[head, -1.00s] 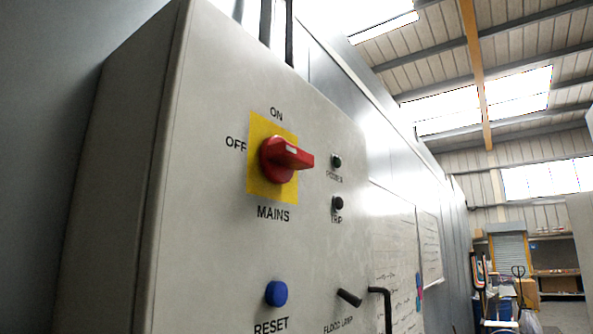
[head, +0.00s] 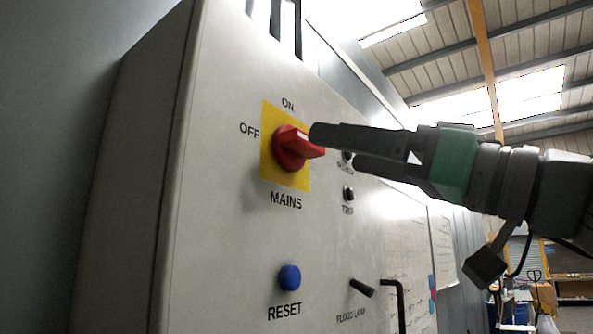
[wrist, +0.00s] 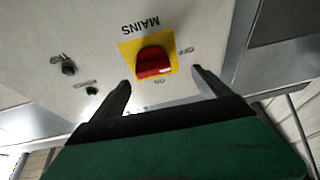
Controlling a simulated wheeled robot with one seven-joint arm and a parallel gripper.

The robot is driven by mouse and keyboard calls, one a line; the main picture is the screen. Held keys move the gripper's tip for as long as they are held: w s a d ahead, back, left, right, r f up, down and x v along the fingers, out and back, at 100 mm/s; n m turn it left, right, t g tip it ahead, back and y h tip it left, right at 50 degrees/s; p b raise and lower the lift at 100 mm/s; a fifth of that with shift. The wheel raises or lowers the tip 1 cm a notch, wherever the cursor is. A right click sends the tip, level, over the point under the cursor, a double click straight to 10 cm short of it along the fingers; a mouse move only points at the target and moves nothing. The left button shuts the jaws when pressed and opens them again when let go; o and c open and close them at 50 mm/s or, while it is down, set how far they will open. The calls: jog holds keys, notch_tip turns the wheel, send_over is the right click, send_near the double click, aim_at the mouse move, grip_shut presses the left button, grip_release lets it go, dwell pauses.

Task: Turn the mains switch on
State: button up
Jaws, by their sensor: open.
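The mains switch is a red rotary handle (head: 289,148) on a yellow square plate (head: 270,170), with ON printed above, OFF to its left and MAINS below. In the wrist view the red handle (wrist: 152,64) appears upside down; it lies sideways with its pale mark at the end towards OFF. My gripper (head: 336,148) is open and empty, coming from the right in front of the panel. In the wrist view its two fingers (wrist: 160,80) stand either side of the handle's line, short of it. Contact is not visible.
The grey panel box (head: 225,215) also carries a blue reset button (head: 290,278), a dark trip lamp (head: 348,193) and a black flood lamp lever (head: 362,288). A black bent handle (head: 396,300) sticks out lower right. Papers (head: 400,262) hang on the wall beyond.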

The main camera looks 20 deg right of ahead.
aim_at(313, 149)
jog(key=shift+t+h, duration=0.3)
jog(key=p+x, duration=0.1)
jog(key=x, duration=0.1)
jog(key=p+x, duration=0.1)
jog(key=x, duration=0.2)
jog(key=d+p+x, duration=0.1)
jog(key=x, duration=0.1)
jog(key=shift+w+a+r, duration=0.1)
jog(key=shift+w, duration=0.5)
jog(key=shift+c, duration=0.4)
